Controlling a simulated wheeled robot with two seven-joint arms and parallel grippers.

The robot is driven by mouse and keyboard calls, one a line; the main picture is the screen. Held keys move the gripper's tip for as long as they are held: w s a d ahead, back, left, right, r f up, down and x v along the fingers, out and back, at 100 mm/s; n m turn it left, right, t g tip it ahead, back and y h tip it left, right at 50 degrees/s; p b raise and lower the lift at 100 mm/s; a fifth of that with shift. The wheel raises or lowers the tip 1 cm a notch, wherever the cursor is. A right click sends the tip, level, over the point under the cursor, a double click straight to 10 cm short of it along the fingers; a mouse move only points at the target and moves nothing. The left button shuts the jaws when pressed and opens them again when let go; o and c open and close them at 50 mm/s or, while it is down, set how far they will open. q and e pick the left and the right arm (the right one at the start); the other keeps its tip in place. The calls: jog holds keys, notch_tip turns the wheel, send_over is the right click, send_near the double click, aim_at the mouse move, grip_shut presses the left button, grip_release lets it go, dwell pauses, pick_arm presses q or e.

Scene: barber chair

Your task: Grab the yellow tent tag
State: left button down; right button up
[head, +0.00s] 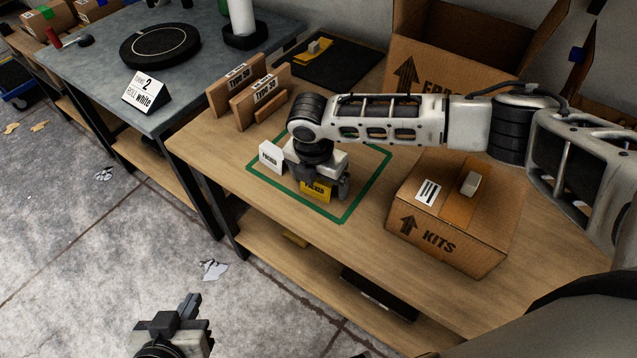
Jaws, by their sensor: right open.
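The yellow tent tag (316,190), with dark lettering, stands inside the green taped outline (345,217) on the wooden table. My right gripper (325,186) is over it, pointing down, with its open fingers at the two sides of the tag. I cannot tell whether the fingers touch it. A white tent tag (271,158) stands just left of the gripper. My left gripper (186,310) is low at the bottom, over the floor and away from the table; I cannot tell its jaw state.
A closed KITS carton (445,225) stands right of the outline, under my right arm. Brown type holders (240,90) stand behind left. A large open carton (450,60) and a black mat (335,62) are at the back. A grey table (115,70) adjoins at left.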

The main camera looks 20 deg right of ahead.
jog(key=c, duration=1)
jog(key=shift+c, duration=0.2)
